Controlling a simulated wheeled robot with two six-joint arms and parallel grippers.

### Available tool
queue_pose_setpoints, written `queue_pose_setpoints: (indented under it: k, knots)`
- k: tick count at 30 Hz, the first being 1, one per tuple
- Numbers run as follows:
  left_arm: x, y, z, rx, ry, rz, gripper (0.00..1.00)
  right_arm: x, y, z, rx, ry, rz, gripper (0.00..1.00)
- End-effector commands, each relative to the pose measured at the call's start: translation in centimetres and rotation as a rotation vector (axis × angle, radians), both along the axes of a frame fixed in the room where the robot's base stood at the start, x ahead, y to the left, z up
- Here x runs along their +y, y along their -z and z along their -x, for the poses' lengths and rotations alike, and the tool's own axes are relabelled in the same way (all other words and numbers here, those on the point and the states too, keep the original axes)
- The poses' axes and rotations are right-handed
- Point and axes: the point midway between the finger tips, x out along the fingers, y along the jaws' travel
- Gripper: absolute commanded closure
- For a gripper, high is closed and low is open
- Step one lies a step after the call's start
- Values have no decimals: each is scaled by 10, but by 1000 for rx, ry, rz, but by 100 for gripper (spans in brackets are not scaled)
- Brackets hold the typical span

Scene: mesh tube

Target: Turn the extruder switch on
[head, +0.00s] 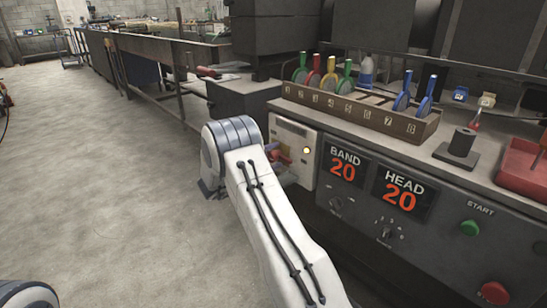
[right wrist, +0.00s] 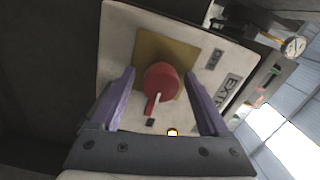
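The extruder switch is a red rotary knob (right wrist: 160,84) on a yellow plate (right wrist: 185,54), set in a pale panel (head: 308,160) at the left end of the console. In the right wrist view its white pointer mark faces a small dark label (right wrist: 150,122) too small to read; an OFF label (right wrist: 216,59) is at the upper right. A small lamp on the panel glows yellow (head: 306,151). My right gripper (right wrist: 159,73) is open, its purple fingers on either side of the knob, with visible gaps. In the head view my arm partly hides it and the knob. My left gripper is out of view.
A green start button (head: 469,228) and a red button (head: 494,293) are at right. A numbered tool rack (head: 357,112) stands on top. Open floor lies left.

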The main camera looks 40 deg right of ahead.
Motion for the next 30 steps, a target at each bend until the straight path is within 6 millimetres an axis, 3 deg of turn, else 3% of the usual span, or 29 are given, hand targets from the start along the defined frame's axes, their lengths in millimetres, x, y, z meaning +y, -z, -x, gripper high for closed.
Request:
queue_pose_setpoints:
  k: [8,21,30]
  knots:
    - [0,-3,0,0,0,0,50,8,-1,0,1,-1,1,21]
    - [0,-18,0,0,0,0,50,88,-1,6,2,-2,1,21]
    - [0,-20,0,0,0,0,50,105,0,8,0,0,0,21]
